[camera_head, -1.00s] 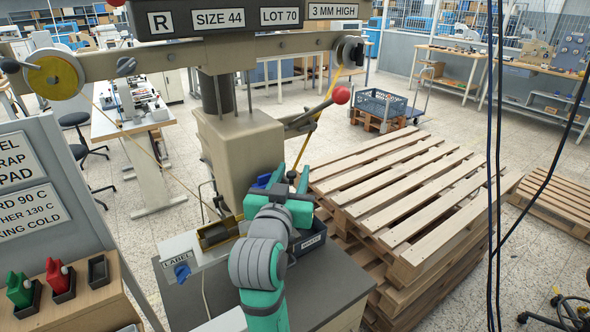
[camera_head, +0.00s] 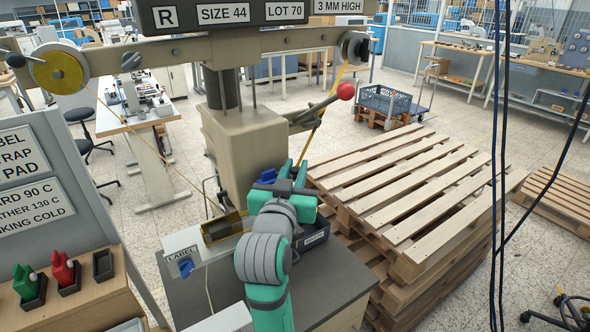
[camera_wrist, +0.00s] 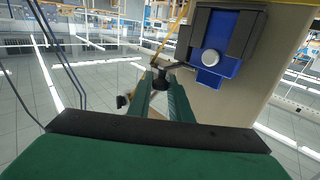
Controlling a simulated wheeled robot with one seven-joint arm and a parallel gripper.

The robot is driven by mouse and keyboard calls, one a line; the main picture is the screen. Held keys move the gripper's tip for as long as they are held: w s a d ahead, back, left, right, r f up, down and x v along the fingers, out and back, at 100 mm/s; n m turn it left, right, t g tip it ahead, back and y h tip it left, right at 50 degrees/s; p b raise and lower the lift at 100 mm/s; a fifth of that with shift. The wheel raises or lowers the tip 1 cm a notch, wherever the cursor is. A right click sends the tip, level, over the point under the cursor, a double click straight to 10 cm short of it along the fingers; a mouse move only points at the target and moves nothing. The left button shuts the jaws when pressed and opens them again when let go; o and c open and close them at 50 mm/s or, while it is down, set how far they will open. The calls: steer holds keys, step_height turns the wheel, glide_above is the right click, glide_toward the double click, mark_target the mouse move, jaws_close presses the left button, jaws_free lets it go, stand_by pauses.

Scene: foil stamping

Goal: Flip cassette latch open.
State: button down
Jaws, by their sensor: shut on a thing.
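In the wrist view, the green fingers of my gripper (camera_wrist: 160,88) close around the dark knob-like end of a small latch lever (camera_wrist: 175,71). The lever runs to the black cassette housing (camera_wrist: 183,38), which carries a blue block (camera_wrist: 233,42) with a silver knob. In the head view, my gripper (camera_head: 292,168) points up and away, in front of the beige press column (camera_head: 245,145). Some blue (camera_head: 268,175) shows just left of the fingers. The lever is hidden there by my wrist, and its exact angle is hard to tell.
A press handle with a red ball (camera_head: 346,91) sticks out to the right of the column. Below are a label box (camera_head: 183,258) and a dark bin (camera_head: 316,238). Stacked wooden pallets (camera_head: 420,190) stand to the right. Dark cables (camera_head: 497,130) hang at the right.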

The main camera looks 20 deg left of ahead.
mark_target(287, 154)
steer(key=shift+w+d+n+y, duration=0.1)
steer(key=shift+d+n+y, duration=0.1)
steer(key=shift+n+y, duration=0.15)
steer(key=shift+w+a+n+g+y, duration=0.1)
steer(key=shift+w+n+g+y, duration=0.85)
steer(key=shift+n+g+y, duration=1.8)
steer(key=shift+w+a+n+g+y, duration=0.15)
steer(key=shift+w+n+g+y, duration=0.8)
steer(key=shift+n+g+y, duration=1.75)
steer(key=shift+w+a+n+g+y, duration=0.1)
steer(key=shift+w+n+g+y, duration=0.85)
steer(key=shift+n+g+y, duration=1.75)
steer(key=shift+m+g+h, duration=0.3)
steer(key=shift+g+h, duration=0.45)
steer(key=shift+h, duration=0.05)
steer(key=c, duration=1.6)
jaws_free()
steer(key=shift+c, duration=0.2)
